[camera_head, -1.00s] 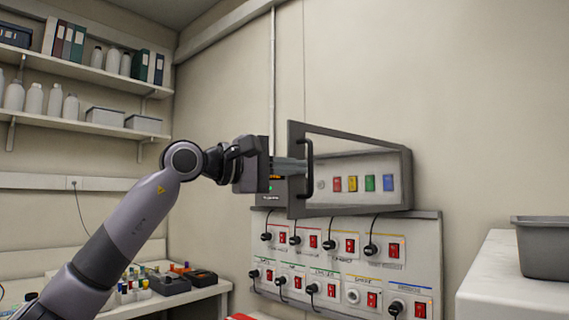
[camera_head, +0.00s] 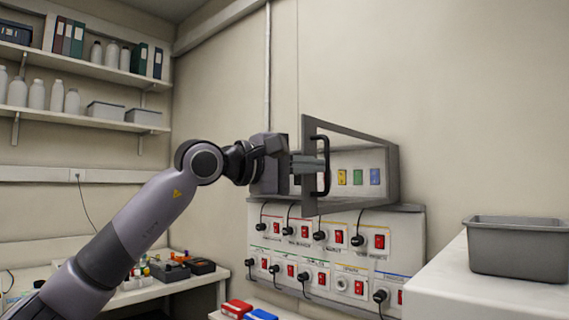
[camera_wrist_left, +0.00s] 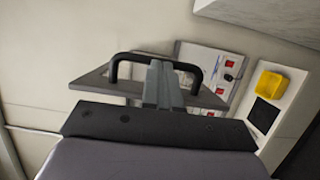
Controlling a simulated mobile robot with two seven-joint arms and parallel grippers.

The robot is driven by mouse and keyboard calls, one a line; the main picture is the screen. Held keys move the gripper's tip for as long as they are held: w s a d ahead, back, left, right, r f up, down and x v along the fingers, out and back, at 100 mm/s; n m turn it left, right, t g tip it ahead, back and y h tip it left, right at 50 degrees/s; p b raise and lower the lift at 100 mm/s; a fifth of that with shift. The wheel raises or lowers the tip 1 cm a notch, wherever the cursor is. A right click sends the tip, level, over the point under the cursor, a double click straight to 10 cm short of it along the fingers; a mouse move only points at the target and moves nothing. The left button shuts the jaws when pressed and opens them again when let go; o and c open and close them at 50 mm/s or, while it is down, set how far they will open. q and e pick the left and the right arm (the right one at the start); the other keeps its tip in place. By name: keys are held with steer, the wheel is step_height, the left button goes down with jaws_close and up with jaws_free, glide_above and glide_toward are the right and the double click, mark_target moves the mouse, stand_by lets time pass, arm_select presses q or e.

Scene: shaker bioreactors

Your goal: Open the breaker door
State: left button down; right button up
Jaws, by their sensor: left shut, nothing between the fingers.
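The breaker door (camera_head: 309,180) is a grey-framed panel on a wall box (camera_head: 386,185). It stands swung out from the box, its free edge at the left. A black bar handle (camera_head: 326,165) is on the door and also shows in the wrist view (camera_wrist_left: 127,61). My left gripper (camera_head: 308,166) is at the handle, fingers shut with nothing between them. In the wrist view the shut fingers (camera_wrist_left: 163,84) cross the handle's middle; whether they touch it is unclear. Coloured breakers (camera_head: 357,177) show inside the box. My right gripper is not in view.
A socket panel (camera_head: 338,262) with red switches and black plugs is below the box. A grey bin (camera_head: 518,248) stands on a white counter (camera_head: 445,275) at the right. A bench at lower left holds small items. Shelves (camera_head: 90,118) line the left wall.

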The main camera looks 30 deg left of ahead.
arm_select(q)
steer(key=s+d+b, duration=0.1)
steer(key=d, duration=0.9)
steer(key=shift+d, duration=0.35)
steer(key=shift+s, duration=0.1)
